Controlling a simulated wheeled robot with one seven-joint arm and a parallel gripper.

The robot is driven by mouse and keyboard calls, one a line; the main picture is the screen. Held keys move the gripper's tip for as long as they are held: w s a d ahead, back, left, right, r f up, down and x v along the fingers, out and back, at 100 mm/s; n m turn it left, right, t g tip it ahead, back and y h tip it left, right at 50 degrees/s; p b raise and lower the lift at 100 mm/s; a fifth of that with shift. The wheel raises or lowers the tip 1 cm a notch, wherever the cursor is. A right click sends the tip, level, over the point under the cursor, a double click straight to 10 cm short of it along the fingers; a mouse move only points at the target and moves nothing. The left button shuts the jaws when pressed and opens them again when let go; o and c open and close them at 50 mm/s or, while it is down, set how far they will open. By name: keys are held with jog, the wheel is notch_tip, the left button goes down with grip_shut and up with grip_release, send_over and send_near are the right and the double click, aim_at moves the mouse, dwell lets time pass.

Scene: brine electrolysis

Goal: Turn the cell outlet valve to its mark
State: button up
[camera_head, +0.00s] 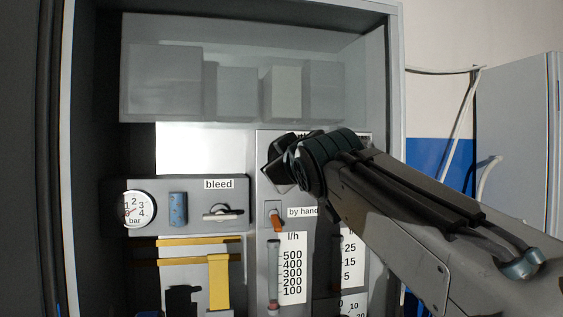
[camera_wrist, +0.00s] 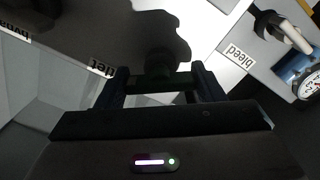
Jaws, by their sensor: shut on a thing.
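In the wrist view, my gripper (camera_wrist: 163,76) is shut on a dark, greenish handle (camera_wrist: 158,82) between its two fingers. A partly hidden label ending in "tlet" (camera_wrist: 103,67) is beside it, so I take this as the cell outlet valve. In the head view, my gripper (camera_head: 280,160) is at the upper part of the grey panel and hides the valve and most of its label. The mark and the handle's angle to it cannot be made out in the dark wrist view.
Below my gripper are an orange-handled switch (camera_head: 277,222) labelled "by hand" and a flow tube with an l/h scale (camera_head: 292,268). To the left are the bleed valve (camera_head: 223,211), a blue cylinder (camera_head: 178,209) and a bar gauge (camera_head: 137,209). The cabinet wall (camera_head: 395,80) stands right.

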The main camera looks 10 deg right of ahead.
jog(key=n, duration=0.5)
jog(key=shift+n+p, duration=0.3)
jog(key=shift+p, duration=0.05)
jog(key=n+p, duration=0.1)
jog(key=n, duration=0.4)
jog(key=shift+n, duration=0.3)
jog(key=o, duration=1)
jog(key=s+b, duration=0.3)
jog(key=s, duration=1.1)
jog(key=shift+b, duration=0.3)
jog(key=shift+w+f, duration=0.1)
